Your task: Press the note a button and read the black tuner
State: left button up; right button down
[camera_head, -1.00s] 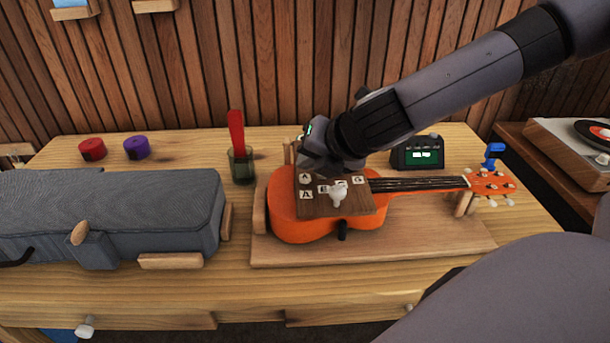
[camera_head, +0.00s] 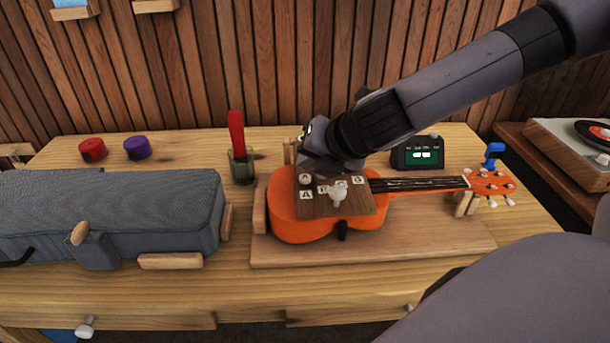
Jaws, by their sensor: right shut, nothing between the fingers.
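An orange ukulele (camera_head: 290,220) lies on a wooden board, with a dark wooden panel (camera_head: 350,205) of lettered buttons over its body. The note A button (camera_head: 306,195) is at the panel's left, below another small round button (camera_head: 305,178). My right gripper (camera_head: 338,187) is shut and empty, pointing down at the panel. My wrist hides part of the panel. My left gripper is not in view.
A grey case (camera_head: 120,215) fills the table's left. Red (camera_head: 92,149) and purple (camera_head: 137,148) rolls and a green glass (camera_head: 241,167) with a red item stand behind. A blue clip (camera_head: 494,152) sits at the headstock. A record player (camera_head: 570,150) is at right.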

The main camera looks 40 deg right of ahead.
aim_at(309, 179)
jog(key=shift+f, duration=0.1)
jog(key=shift+f+b, duration=0.35)
jog(key=shift+b, duration=0.05)
jog(key=shift+f+b, duration=0.55)
dwell(0.8)
jog(key=shift+r, duration=0.1)
jog(key=shift+r+p, duration=0.9)
jog(key=shift+p, duration=0.05)
jog(key=shift+r, duration=0.1)
notch_tip(309, 179, up, 5)
jog(key=p, duration=0.5)
